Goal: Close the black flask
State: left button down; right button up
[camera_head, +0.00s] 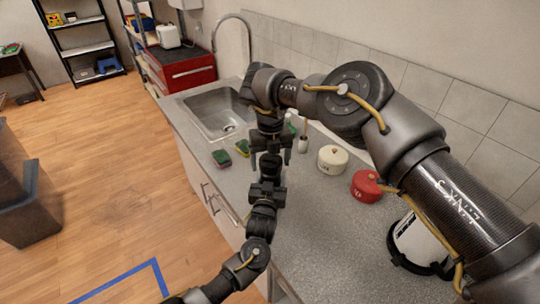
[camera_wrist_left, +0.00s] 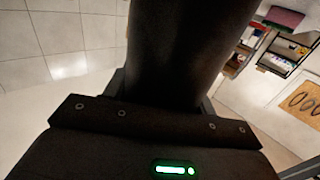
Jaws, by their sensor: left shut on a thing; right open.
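The black flask (camera_wrist_left: 190,50) fills the middle of the left wrist view as a large dark cylinder between the fingers. In the head view it is a small dark shape (camera_head: 270,165) above my left gripper (camera_head: 268,188), which is shut on it. My right gripper (camera_head: 270,151) points down from above with its fingers open, one on each side of the flask's upper end. I cannot tell whether the fingers touch it. The flask's top and any lid are hidden by the dark gripper parts.
The grey counter (camera_head: 320,250) holds a sink (camera_head: 222,112), green sponges (camera_head: 221,158), a white lidded pot (camera_head: 332,159), a red lidded pot (camera_head: 366,186) and a white appliance with black trim (camera_head: 418,244). My right arm passes over the counter's right side. The wooden floor at left is mostly clear.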

jog(key=c, duration=1)
jog(key=m, duration=0.2)
jog(key=shift+m, duration=0.4)
jog(key=m, duration=0.5)
jog(key=o, duration=1.1)
jog(key=shift+r, duration=0.1)
jog(key=shift+r, duration=2.2)
